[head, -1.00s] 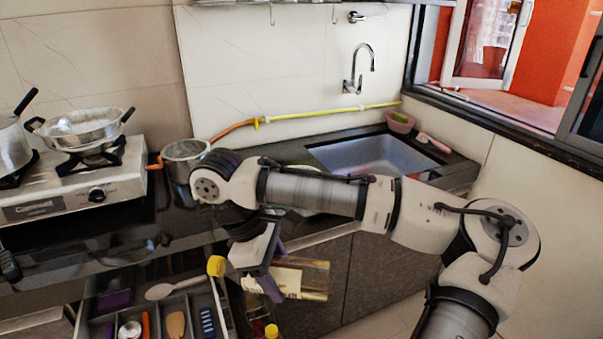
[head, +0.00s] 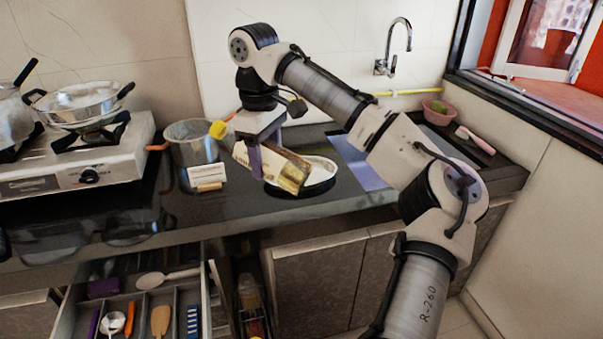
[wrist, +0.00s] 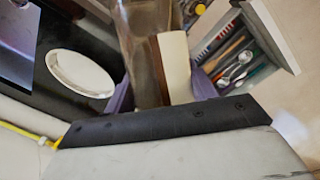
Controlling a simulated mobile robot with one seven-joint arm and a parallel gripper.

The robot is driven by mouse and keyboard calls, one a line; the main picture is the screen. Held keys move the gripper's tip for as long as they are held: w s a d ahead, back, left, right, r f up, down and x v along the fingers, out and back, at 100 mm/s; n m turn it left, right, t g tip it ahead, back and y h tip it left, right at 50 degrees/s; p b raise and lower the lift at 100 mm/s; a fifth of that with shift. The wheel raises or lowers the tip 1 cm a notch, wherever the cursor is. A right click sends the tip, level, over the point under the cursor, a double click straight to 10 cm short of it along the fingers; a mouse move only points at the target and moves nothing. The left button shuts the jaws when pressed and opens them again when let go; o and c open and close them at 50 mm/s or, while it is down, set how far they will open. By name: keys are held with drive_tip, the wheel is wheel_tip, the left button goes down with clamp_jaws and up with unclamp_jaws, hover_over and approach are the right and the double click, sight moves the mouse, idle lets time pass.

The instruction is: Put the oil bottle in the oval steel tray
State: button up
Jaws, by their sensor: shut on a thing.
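The oil bottle (head: 293,176), glass with a yellow cap and a pale label, lies nearly sideways in my gripper (head: 266,158). The purple fingers are shut on its middle, with the cap pointing left and the base right. In the head view, the bottle's base overlaps the oval steel tray (head: 323,167) on the dark counter; the bottle is held up, but its height above the tray is hard to tell. In the wrist view, the bottle (wrist: 146,45) stands between the fingers, and the tray (wrist: 80,73) shows empty to the left, apart from the bottle.
A steel pot (head: 191,140) and a small labelled block (head: 207,174) stand left of my gripper. The stove (head: 75,165) with a pan (head: 80,102) is further left. An open cutlery drawer (head: 140,300) juts out below.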

drive_tip(key=w+r+m+t+y+b, duration=0.3)
drive_tip(key=w+r+m+t+y, duration=0.25)
drive_tip(key=w+r, duration=0.75)
drive_tip(key=w+d+f+m+t, duration=0.3)
drive_tip(key=w+d+t, duration=0.1)
drive_tip(key=w, duration=0.4)
drive_tip(key=w+d+f+m+t+h+b, duration=0.25)
drive_tip(key=w+d+f+t, duration=0.2)
drive_tip(key=w+f, duration=0.3)
drive_tip(key=shift+m, duration=0.3)
drive_tip(key=shift+s+d+f+p, duration=0.15)
drive_tip(key=shift+f+p, duration=0.65)
drive_tip(key=shift+f, duration=4.2)
drive_tip(key=shift+s+d+f+p, duration=0.1)
drive_tip(key=shift+f+p, duration=0.65)
drive_tip(key=shift+f, duration=4.25)
drive_tip(key=shift+f, duration=0.1)
drive_tip(key=shift+f, duration=0.1)
drive_tip(key=o, duration=1.5)
